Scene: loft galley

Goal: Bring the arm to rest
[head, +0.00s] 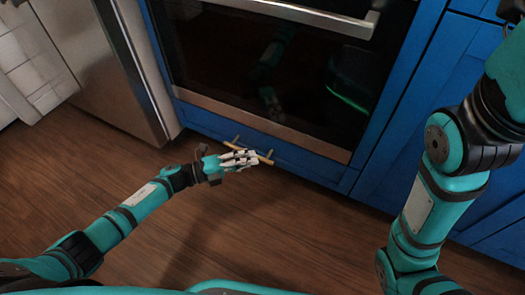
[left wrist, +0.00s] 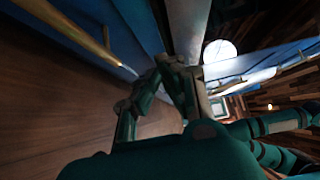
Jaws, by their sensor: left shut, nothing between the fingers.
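My left arm reaches in from the left in the head view. Its left gripper (head: 245,160) is shut and empty, in front of the blue drawer (head: 285,152) below the oven. The gripper overlaps the drawer's brass handle (head: 266,160) in the head view; I cannot tell from it whether they touch. In the left wrist view, the fingers of the left gripper (left wrist: 175,65) are closed together, and a brass bar (left wrist: 75,32) runs apart from them at the upper left. My right arm stands at the right of the head view; its gripper is out of frame.
A dark-glass oven (head: 290,65) with a steel handle (head: 300,14) stands above the drawer. Blue cabinets (head: 430,130) continue to the right, partly behind my right arm. A steel appliance (head: 105,70) stands at the left. The wood floor (head: 190,235) in front is clear.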

